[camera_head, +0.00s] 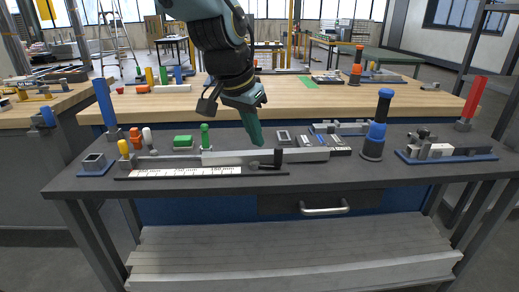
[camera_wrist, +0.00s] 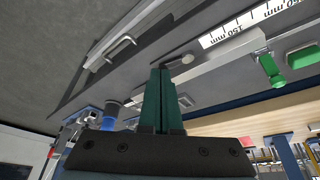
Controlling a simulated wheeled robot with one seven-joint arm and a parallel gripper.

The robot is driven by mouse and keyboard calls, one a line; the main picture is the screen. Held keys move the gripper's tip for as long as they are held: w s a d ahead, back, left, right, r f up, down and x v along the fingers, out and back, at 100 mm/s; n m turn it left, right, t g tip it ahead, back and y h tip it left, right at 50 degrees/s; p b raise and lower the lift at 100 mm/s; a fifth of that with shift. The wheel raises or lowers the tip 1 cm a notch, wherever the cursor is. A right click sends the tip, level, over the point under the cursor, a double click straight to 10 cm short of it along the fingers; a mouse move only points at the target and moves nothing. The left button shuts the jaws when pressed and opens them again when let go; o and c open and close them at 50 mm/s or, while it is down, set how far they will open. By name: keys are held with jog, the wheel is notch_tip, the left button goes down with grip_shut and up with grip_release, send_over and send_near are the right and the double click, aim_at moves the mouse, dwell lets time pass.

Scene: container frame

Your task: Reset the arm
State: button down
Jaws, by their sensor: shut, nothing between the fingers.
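My gripper (camera_head: 258,138) hangs from the arm over the middle of the dark workbench (camera_head: 340,187), with its green fingers pointing down. In the wrist view my gripper (camera_wrist: 163,72) shows its two green fingers pressed together with nothing between them. In the head view the fingertips appear just above or behind a long grey rail (camera_head: 232,157); whether they touch it I cannot tell.
A white ruler (camera_head: 185,172) lies along the bench front. A green knob (camera_head: 204,136) and green block (camera_head: 183,141) stand left. A blue-and-black cylinder (camera_head: 377,127) and a blue-based fixture (camera_head: 445,152) stand right. A drawer handle (camera_head: 324,209) is below. Open bench surface lies front right.

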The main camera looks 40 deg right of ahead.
jog(key=shift+s+a+r, duration=0.1)
jog(key=shift+a+r, duration=0.15)
jog(key=shift+r, duration=0.45)
jog(key=w+a+f+n+t+y+p, duration=0.1)
jog(key=w+a+f+n, duration=0.15)
jog(key=w+a, duration=0.5)
jog(key=w+a+f+n+y, duration=0.15)
jog(key=w+a+n, duration=0.3)
jog(key=a, duration=0.55)
jog(key=a+f+n, duration=0.2)
jog(key=a+n, duration=0.1)
jog(key=a, duration=0.7)
jog(key=a+f+n+y+p, duration=0.1)
jog(key=a+n, duration=0.3)
jog(key=a, duration=0.7)
jog(key=shift+s+a+f, duration=0.15)
jog(key=shift+f, duration=0.65)
